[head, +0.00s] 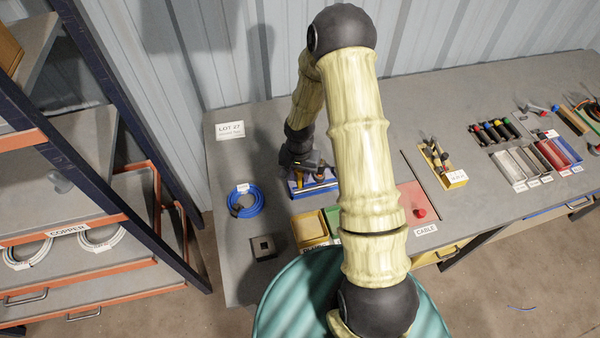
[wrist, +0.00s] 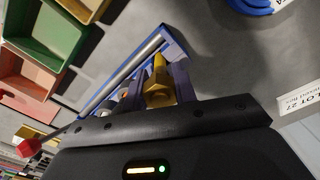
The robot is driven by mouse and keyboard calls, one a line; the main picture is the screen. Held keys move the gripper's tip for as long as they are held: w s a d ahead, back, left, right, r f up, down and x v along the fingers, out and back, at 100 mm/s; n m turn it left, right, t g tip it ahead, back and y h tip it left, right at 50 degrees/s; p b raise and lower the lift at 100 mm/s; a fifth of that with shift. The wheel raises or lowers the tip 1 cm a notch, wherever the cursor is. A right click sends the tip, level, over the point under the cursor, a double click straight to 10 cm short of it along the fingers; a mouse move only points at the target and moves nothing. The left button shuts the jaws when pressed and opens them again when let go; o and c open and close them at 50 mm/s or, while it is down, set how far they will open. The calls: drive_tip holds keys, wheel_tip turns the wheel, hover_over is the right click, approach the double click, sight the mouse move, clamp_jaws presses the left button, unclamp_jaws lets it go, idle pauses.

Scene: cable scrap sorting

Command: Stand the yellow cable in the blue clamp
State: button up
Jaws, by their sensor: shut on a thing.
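My gripper (wrist: 158,84) is shut on a short yellow piece, the yellow cable (wrist: 158,72), which shows between the two dark fingers in the wrist view. The cable also shows as a small yellow strip (head: 300,181) under the gripper in the head view.
A blue cable coil (head: 259,208) and a dark square block (head: 263,247) lie left of the holder. Yellow (head: 310,226) and green open bins stand in front. A pink pad (head: 409,193) with a red knob lies right.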

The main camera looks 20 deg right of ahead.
drive_tip(key=o, duration=1.1)
drive_tip(key=shift+w, duration=0.1)
drive_tip(key=shift+s, duration=0.2)
drive_tip(key=shift+w+r+p, duration=0.1)
drive_tip(key=shift+r+p, duration=0.35)
drive_tip(key=shift+r, duration=0.15)
wheel_tip(320, 180, up, 5)
drive_tip(key=p, duration=0.4)
drive_tip(key=shift+r, duration=0.45)
